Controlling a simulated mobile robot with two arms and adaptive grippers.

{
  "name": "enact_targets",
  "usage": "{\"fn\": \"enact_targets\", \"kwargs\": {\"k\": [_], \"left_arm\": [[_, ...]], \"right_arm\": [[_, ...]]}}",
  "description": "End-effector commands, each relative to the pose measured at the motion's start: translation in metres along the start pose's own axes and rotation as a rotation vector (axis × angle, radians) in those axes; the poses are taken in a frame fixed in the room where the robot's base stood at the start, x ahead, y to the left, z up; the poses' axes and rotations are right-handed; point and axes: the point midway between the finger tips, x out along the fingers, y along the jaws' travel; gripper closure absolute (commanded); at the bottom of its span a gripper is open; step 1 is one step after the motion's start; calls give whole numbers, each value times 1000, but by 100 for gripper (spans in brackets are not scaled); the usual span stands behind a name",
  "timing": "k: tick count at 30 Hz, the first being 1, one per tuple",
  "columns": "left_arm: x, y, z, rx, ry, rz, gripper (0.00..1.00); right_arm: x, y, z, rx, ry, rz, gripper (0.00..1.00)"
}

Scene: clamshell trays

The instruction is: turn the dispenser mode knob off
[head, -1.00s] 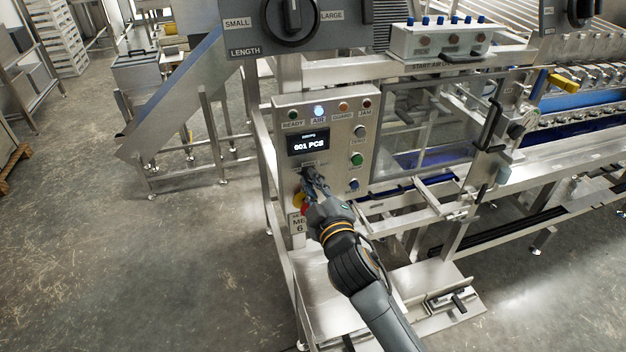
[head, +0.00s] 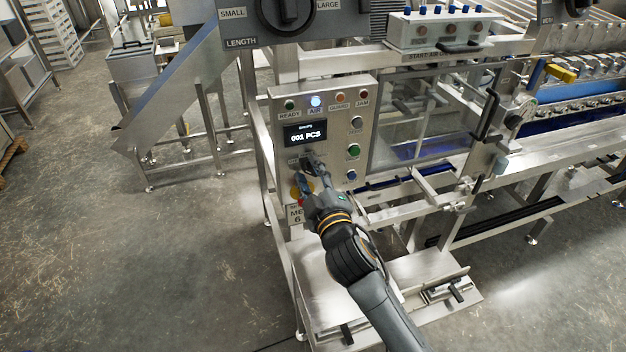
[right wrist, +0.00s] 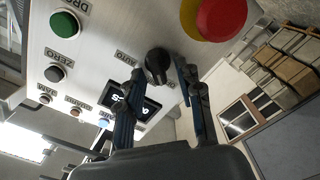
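The dispenser mode knob is a black knob (right wrist: 157,66) on the grey control panel (head: 279,117), with an "AUTO" label beside it in the right wrist view. My right gripper (head: 306,167) is at the panel just below the display. In the right wrist view its two fingers (right wrist: 159,70) are spread, one on each side of the knob, with a visible gap. I cannot tell whether either finger touches it. The knob's exact setting is hard to read. The display (head: 305,135) reads "001 PCS". My left gripper is not in view.
A red and yellow emergency button (right wrist: 220,18) sits close beside the knob. Indicator lamps run along the top, with the AIR lamp (head: 316,101) lit. Open floor lies to the left.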

Motion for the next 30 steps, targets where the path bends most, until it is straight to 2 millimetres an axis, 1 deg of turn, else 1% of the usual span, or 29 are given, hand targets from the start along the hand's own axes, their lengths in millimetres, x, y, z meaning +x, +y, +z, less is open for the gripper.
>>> {"fn": "enact_targets", "kwargs": {"k": [2,5,12,15,18,23,30], "left_arm": [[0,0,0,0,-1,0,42],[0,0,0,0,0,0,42],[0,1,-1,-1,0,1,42],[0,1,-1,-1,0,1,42],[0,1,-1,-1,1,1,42],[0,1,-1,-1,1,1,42],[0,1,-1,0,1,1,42]], "right_arm": [[-6,-1,1,0,-1,-1,64],[-21,-1,1,0,0,-1,64],[-73,-2,1,0,-2,-4,64],[-92,-1,1,0,-2,-3,64],[-106,-1,1,-1,-2,-2,64],[-118,-1,1,-1,-1,-2,64],[-119,-1,1,-1,-1,-1,64]]}}
